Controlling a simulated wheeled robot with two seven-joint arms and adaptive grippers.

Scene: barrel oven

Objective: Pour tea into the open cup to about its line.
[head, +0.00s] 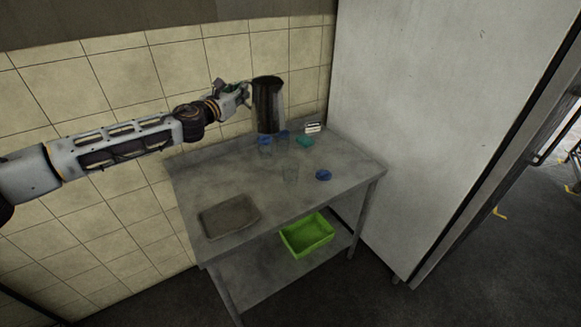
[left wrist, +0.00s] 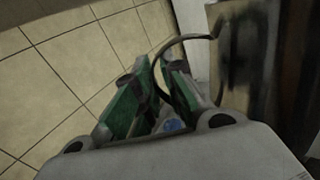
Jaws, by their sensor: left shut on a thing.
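My left gripper (head: 244,90) is shut on the handle of a dark metal pitcher (head: 268,108). It holds the pitcher upright above the back of the metal table (head: 190,190). In the left wrist view, the green fingers (left wrist: 155,100) close around the curved handle, and the pitcher's worn body (left wrist: 245,60) is at the right. A clear open cup (head: 291,174) stands on the table, below and in front of the pitcher. A blue lid (head: 323,175) lies to its right. Any tea inside the pitcher is hidden. My right gripper is not in view.
Blue-topped cups (head: 265,147) stand at the back, beneath the pitcher. A teal item (head: 305,141) and a small white-topped object (head: 313,127) are at the back right. A grey tray (head: 228,216) lies front left. A green crate (head: 307,235) is on the lower shelf. A white cabinet (head: 430,110) stands right.

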